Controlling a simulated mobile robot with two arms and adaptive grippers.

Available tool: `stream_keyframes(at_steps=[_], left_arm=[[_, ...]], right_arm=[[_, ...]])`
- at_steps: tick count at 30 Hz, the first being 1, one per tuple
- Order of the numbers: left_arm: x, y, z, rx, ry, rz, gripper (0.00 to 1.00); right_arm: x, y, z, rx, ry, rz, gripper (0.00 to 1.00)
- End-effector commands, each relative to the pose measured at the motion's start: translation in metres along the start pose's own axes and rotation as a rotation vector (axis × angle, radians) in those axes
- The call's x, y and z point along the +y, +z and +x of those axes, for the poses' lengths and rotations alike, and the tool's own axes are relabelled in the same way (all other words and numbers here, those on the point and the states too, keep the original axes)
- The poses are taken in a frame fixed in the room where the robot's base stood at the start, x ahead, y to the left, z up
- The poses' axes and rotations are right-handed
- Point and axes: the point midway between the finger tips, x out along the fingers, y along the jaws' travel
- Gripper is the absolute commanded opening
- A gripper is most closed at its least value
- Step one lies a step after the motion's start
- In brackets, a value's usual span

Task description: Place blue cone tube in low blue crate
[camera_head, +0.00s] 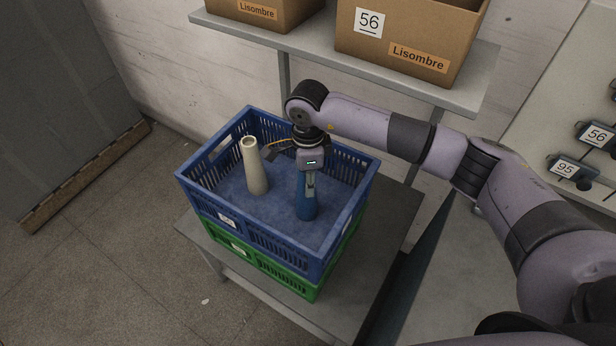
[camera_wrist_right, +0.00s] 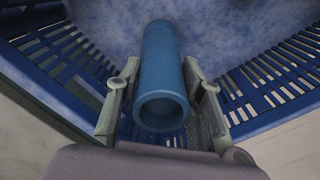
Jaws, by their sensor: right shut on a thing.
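The blue cone tube (camera_head: 306,204) is inside the low blue crate (camera_head: 267,237), upright or nearly so, right of the crate's middle. Whether its base touches the crate floor I cannot tell. My right gripper (camera_head: 310,190) reaches down into the crate from above and is shut on the tube's upper part. In the right wrist view the tube (camera_wrist_right: 163,75) lies between the two fingers of the gripper (camera_wrist_right: 160,105), its open end toward the camera. A cream cone tube (camera_head: 255,168) stands in the crate to the left, apart from the blue one. My left gripper is out of view.
The blue crate is stacked on a green crate (camera_head: 268,270) on a grey table (camera_head: 375,265). A shelf (camera_head: 300,45) with cardboard boxes (camera_head: 415,40) is behind. A panel with numbered parts (camera_head: 572,168) stands at the right. Floor is clear at the left.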

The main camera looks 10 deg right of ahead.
Motion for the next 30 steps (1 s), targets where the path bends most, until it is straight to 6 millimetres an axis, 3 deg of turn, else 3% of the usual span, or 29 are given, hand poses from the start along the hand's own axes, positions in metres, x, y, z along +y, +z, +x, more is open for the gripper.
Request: stream_keyframes(at_steps=[2,3,11,23,30], left_arm=[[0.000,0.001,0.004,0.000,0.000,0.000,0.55],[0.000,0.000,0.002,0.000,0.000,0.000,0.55],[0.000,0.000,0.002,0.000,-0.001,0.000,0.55],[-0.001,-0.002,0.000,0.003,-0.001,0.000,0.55],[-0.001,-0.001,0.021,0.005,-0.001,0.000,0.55]], right_arm=[[0.000,0.000,0.004,0.000,0.000,0.000,0.11],[0.000,0.000,0.002,0.000,0.000,0.000,0.37],[0.000,0.000,0.002,0.000,0.000,0.000,0.55],[-0.001,0.000,-0.003,0.000,-0.001,0.000,0.55],[-0.002,0.000,-0.045,-0.001,-0.007,-0.001,0.55]])
